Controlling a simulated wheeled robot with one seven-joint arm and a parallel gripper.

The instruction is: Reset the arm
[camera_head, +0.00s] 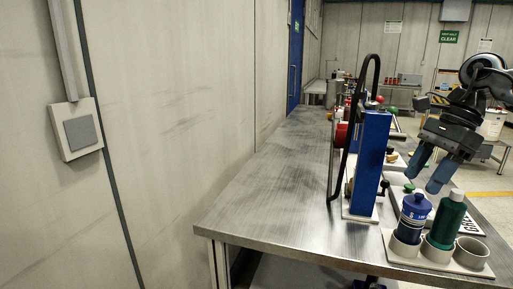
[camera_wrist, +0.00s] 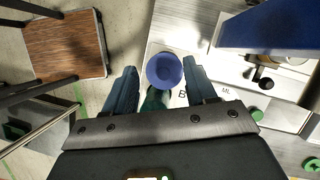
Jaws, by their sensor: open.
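My gripper (camera_head: 429,170) hangs from the arm at the right of the head view, above the bottles at the near end of the bench. Its two blue fingers are apart with nothing held. In the wrist view my gripper (camera_wrist: 160,82) shows open, with a blue bottle (camera_wrist: 164,70) seen between and below the fingers. In the head view the blue bottle (camera_head: 411,217) and a green bottle (camera_head: 446,220) stand upright in a white holder (camera_head: 436,264) with round cups. The right cup (camera_head: 471,252) is empty.
A tall blue pump column (camera_head: 370,160) with a black hose (camera_head: 350,120) stands left of my gripper on the metal bench (camera_head: 270,205). A wall runs along the left. In the wrist view a wooden-topped stool or table (camera_wrist: 65,45) stands beyond the bench. The bench's near left is clear.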

